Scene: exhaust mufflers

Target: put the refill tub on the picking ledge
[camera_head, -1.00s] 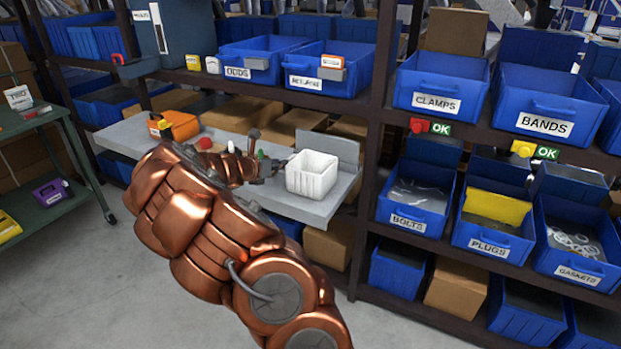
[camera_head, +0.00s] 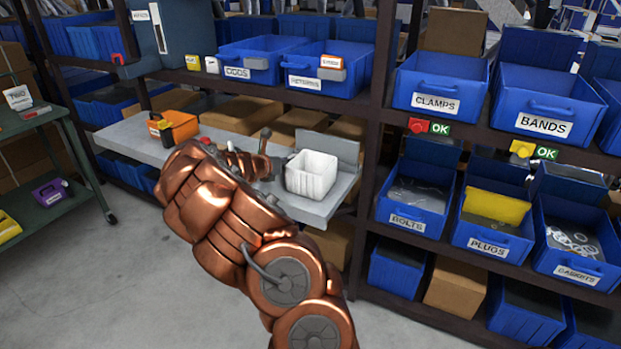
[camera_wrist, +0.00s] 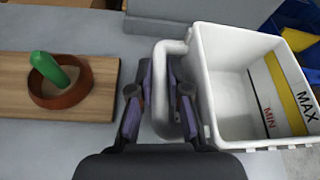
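The refill tub (camera_head: 311,176) is a white open-topped box standing upright near the right end of a grey ledge (camera_head: 318,210). In the wrist view the tub (camera_wrist: 222,95) is on the right, with MIN and MAX marks inside and a looped handle (camera_wrist: 161,90) on its left side. My gripper (camera_wrist: 160,75) is at that handle, one finger on each side of the bar. The fingers look spread, with narrow gaps beside the bar; firm contact is not visible. In the head view my gripper (camera_head: 274,168) is left of the tub, partly hidden by my arm. I cannot tell which surface is the picking ledge.
A wooden board (camera_wrist: 25,85) with a brown ring and green peg lies left of my gripper. An orange box (camera_head: 180,126) stands farther left on the ledge. A raised grey plate (camera_head: 335,150) stands behind the tub. Blue bins (camera_head: 415,200) fill the rack to the right.

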